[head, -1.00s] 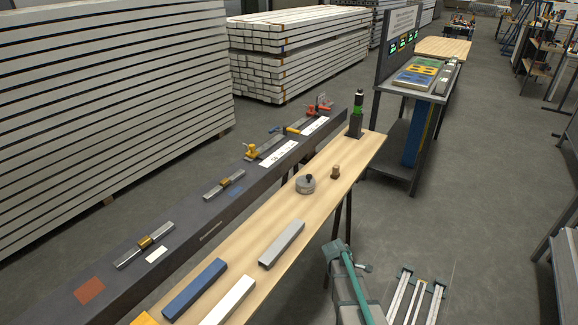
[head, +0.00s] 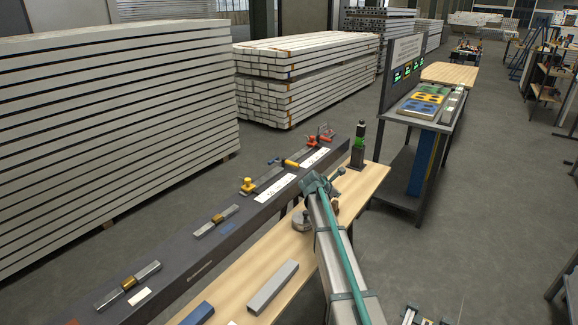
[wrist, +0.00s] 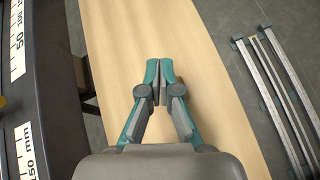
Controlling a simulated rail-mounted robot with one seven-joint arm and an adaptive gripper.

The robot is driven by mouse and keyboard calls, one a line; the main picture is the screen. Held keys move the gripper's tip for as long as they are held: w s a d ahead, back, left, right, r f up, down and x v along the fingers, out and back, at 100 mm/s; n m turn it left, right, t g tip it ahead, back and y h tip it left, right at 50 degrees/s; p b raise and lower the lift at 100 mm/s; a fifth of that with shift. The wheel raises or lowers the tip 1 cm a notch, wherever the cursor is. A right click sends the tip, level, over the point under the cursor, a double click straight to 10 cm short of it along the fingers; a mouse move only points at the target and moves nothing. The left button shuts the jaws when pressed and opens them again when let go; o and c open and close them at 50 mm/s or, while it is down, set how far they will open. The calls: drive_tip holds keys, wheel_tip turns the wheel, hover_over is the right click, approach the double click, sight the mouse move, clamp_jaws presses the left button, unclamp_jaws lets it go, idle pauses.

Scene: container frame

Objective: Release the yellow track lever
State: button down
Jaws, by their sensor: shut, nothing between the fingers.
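A yellow clamp-like piece (head: 248,186) sits on the dark rail (head: 170,255) near the white scale strip. A lever with a yellow grip and blue end (head: 286,162) stands on the track farther along; I cannot tell which yellow part is the track lever. A sliver of yellow shows at the left edge of the wrist view (wrist: 2,102). My gripper (wrist: 158,101) is shut and empty above the wooden bench, to the right of the rail. In the head view my arm (head: 335,250) reaches over the bench, its fingers not clear.
The wooden bench (head: 238,290) holds a grey bar (head: 272,288), a round grey weight (head: 301,221) partly behind my arm, and a green-and-black tool (head: 358,148). A red clamp (head: 322,138) is at the rail's far end.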

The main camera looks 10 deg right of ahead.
drive_tip(key=w+a+r+n, duration=0.1)
drive_tip(key=w+a+r, duration=0.2)
drive_tip(key=a, duration=0.5)
drive_tip(key=w+a+r+n+p, duration=0.1)
drive_tip(key=w+a+r+n, duration=0.1)
drive_tip(key=a, duration=0.6)
drive_tip(key=w+a+r+n, duration=0.2)
drive_tip(key=w+a+r, duration=0.2)
drive_tip(key=a, duration=0.4)
drive_tip(key=shift+w+a+r+y+p, duration=0.1)
drive_tip(key=shift+w+a+y+p, duration=0.1)
drive_tip(key=shift+y+p, duration=0.2)
drive_tip(key=p+x, duration=0.2)
drive_tip(key=x, duration=0.7)
drive_tip(key=shift+w+d+p, duration=0.15)
drive_tip(key=shift+w+p, duration=0.25)
drive_tip(key=shift+w+d+p, duration=0.5)
drive_tip(key=shift+w+d, duration=0.3)
drive_tip(key=shift+w, duration=0.05)
drive_tip(key=shift+w+d+r, duration=0.1)
drive_tip(key=shift+w+d, duration=0.5)
drive_tip(key=shift+d, duration=0.05)
drive_tip(key=shift+a+t+p, duration=0.15)
drive_tip(key=shift+t+p, duration=0.15)
drive_tip(key=shift+p, duration=0.05)
